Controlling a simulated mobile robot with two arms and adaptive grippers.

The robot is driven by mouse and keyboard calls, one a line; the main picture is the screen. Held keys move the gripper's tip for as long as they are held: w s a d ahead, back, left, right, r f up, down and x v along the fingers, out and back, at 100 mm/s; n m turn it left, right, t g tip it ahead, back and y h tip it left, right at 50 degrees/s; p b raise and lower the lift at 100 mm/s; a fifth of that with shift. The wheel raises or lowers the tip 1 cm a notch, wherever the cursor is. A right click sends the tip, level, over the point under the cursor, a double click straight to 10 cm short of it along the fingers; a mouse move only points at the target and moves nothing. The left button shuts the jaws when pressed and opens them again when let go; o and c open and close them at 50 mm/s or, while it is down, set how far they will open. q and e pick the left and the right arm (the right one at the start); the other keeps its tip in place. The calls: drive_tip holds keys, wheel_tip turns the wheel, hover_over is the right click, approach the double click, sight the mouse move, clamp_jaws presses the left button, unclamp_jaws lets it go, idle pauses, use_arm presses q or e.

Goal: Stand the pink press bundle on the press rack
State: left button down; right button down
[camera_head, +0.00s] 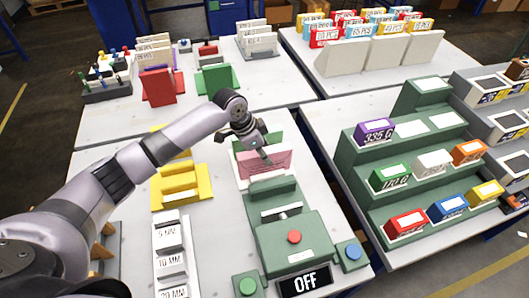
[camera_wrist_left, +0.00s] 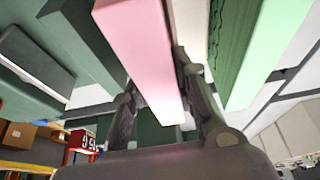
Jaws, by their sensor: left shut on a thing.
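The pink press bundle (camera_head: 265,162) stands on edge in the middle of the near table, and it shows large in the left wrist view (camera_wrist_left: 145,50). My left gripper (camera_head: 258,150) comes down on it from above, with its fingers on either side, shut on it. In the left wrist view a white slab and a green slab (camera_wrist_left: 262,60) stand beside the pink one. A green piece (camera_head: 275,142) shows just behind the bundle, and a white edge lies below it. I cannot tell which part is the press rack, nor whether the bundle's bottom rests on anything.
A green press machine (camera_head: 295,245) with a red button and "OFF" display stands in front. Yellow holders (camera_head: 182,187) and a white size strip (camera_head: 172,262) lie left. A stepped green rack (camera_head: 355,165) with coloured blocks stands right. Red (camera_head: 158,87) and green holders stand behind.

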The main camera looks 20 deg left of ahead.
use_arm(q)
drive_tip(key=shift+f, duration=0.1)
drive_tip(key=c, duration=1.3)
unclamp_jaws()
drive_tip(key=shift+f, duration=0.1)
drive_tip(key=b+v, duration=0.1)
drive_tip(key=v, duration=1.1)
